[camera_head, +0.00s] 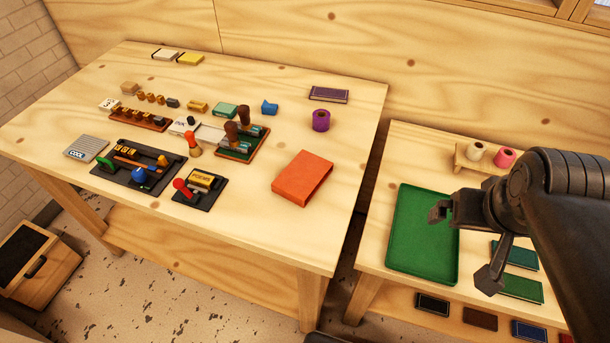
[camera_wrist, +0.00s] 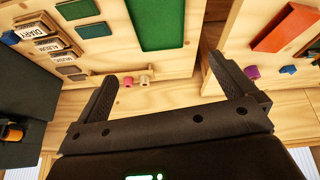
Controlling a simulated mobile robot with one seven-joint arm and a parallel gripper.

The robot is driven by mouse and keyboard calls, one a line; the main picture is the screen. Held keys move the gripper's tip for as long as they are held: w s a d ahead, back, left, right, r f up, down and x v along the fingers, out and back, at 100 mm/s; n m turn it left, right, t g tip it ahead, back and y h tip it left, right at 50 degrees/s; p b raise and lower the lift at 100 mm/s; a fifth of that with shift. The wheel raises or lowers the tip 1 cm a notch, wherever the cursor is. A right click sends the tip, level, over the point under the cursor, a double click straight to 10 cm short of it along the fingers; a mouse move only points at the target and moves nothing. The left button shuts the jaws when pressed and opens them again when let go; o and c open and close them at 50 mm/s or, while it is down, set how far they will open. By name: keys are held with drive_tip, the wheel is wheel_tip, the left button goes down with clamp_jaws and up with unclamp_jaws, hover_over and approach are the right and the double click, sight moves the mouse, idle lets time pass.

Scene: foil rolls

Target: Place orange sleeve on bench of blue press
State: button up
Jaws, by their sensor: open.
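The orange sleeve (camera_head: 302,178), an open-ended flat box, lies on the right part of the large wooden table; it also shows at the upper right of the wrist view (camera_wrist: 285,27). A blue press-like piece (camera_head: 146,176) stands on a dark base (camera_head: 126,172) at the table's front left, beside a green piece (camera_head: 106,165). Its bench is too small to make out clearly. My gripper (camera_head: 464,243) is open and empty over the right-hand table, far from the sleeve. In the wrist view, its fingers (camera_wrist: 165,75) are spread apart with nothing between them.
A red-handled press (camera_head: 199,187) stands between the blue piece and the sleeve. A purple roll (camera_head: 321,120) and purple book (camera_head: 329,95) lie behind the sleeve. A green tray (camera_head: 423,235) lies beneath my gripper. A gap separates the tables. Table around the sleeve is clear.

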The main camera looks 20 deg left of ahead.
drive_tip(key=w+a+f+n+g+h, duration=0.25)
drive_tip(key=w+a+f+n, duration=0.35)
drive_tip(key=n, duration=0.3)
drive_tip(key=n+t, duration=1.1)
drive_tip(key=n, duration=1.2)
approach(293, 185)
drive_tip(key=shift+d+r+g+h, duration=0.1)
drive_tip(key=shift+r+g+h, duration=0.15)
drive_tip(key=shift+r, duration=0.1)
drive_tip(key=shift+w+f, duration=0.15)
drive_tip(key=shift+w, duration=0.05)
drive_tip(key=x, duration=1)
drive_tip(key=shift+w+a+f, duration=0.1)
drive_tip(key=shift+a+f, duration=0.05)
drive_tip(key=shift+a, duration=0.1)
drive_tip(key=c, duration=0.8)
drive_tip(key=shift+c, duration=0.3)
